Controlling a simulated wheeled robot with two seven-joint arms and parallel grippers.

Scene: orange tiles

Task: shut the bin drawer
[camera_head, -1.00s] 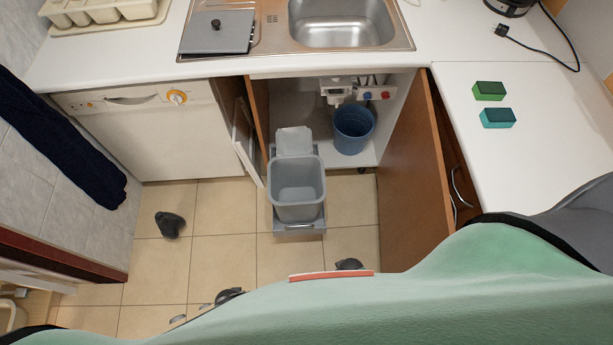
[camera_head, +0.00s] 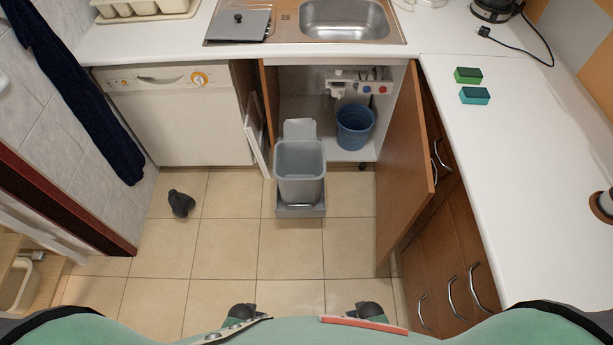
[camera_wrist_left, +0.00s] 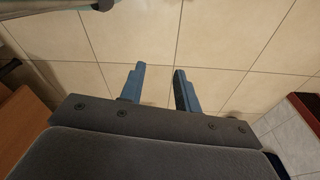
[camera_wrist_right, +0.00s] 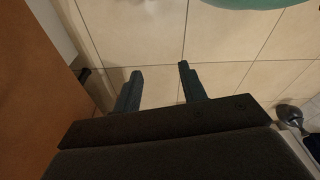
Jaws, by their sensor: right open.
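The bin drawer is a grey pull-out frame (camera_head: 301,211) holding a grey bin (camera_head: 300,172). In the head view it stands pulled out from the open cabinet under the sink, over the tiled floor. A grey lid-like panel (camera_head: 299,130) is behind the bin. In the left wrist view my left gripper (camera_wrist_left: 159,69) is open and empty above floor tiles. In the right wrist view my right gripper (camera_wrist_right: 160,68) is open and empty above floor tiles.
The open wooden cabinet door (camera_head: 404,165) stands to the right of the drawer. A white-edged panel (camera_head: 257,137) stands to its left. A blue bucket (camera_head: 355,128) is inside the cabinet. A dark grey object (camera_head: 181,203) lies on the floor. The floor before the drawer is clear.

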